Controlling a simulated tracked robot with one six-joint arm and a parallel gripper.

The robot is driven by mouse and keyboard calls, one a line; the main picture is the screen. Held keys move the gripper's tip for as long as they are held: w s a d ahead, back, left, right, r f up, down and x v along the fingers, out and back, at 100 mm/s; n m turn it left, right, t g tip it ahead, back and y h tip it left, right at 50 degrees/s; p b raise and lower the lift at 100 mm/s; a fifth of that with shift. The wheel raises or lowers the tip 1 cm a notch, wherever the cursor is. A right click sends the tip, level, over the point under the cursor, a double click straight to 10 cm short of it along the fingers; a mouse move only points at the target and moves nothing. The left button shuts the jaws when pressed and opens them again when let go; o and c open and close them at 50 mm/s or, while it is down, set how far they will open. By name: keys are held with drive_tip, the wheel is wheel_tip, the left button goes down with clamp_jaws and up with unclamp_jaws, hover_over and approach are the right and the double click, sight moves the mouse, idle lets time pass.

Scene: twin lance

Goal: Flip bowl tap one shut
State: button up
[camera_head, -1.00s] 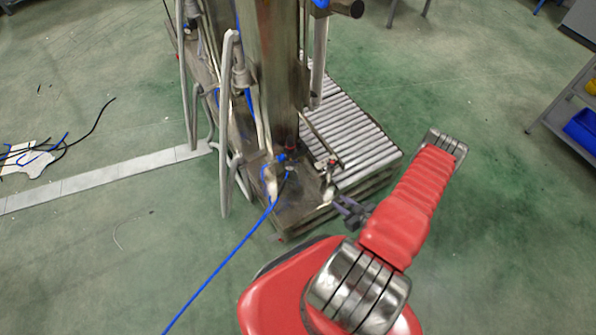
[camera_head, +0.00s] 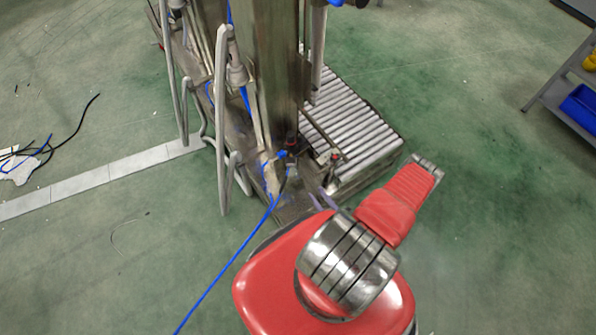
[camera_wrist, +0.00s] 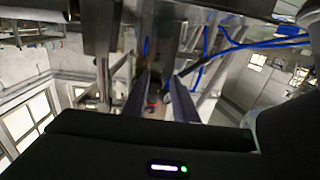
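A small red-topped fitting (camera_head: 292,142), possibly a tap, sits low on the front of the steel column, near the blue hose joint. A second small fitting with a red tip (camera_head: 335,156) stands to its right by the rollers. I cannot tell which is bowl tap one, or its handle position. My gripper (camera_head: 323,201) is in front of and below these fittings, partly behind my red arm. In the wrist view its two fingers (camera_wrist: 160,98) are apart, with a small red part (camera_wrist: 152,101) showing between them, apparently beyond the tips. No hold on it is visible.
The steel column (camera_head: 262,75) rises behind the fittings. Grey bent tubes (camera_head: 222,120) stand to its left. A blue hose (camera_head: 225,262) runs across the floor at front left. A roller conveyor (camera_head: 350,120) lies at right. Green floor is open further right.

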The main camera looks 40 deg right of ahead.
drive_tip(key=shift+d, duration=0.15)
drive_tip(key=w, duration=1.3)
drive_tip(key=shift+w+d, duration=0.3)
drive_tip(key=shift+d, duration=0.05)
idle(0.4)
drive_tip(key=shift+c, duration=0.4)
clamp_jaws()
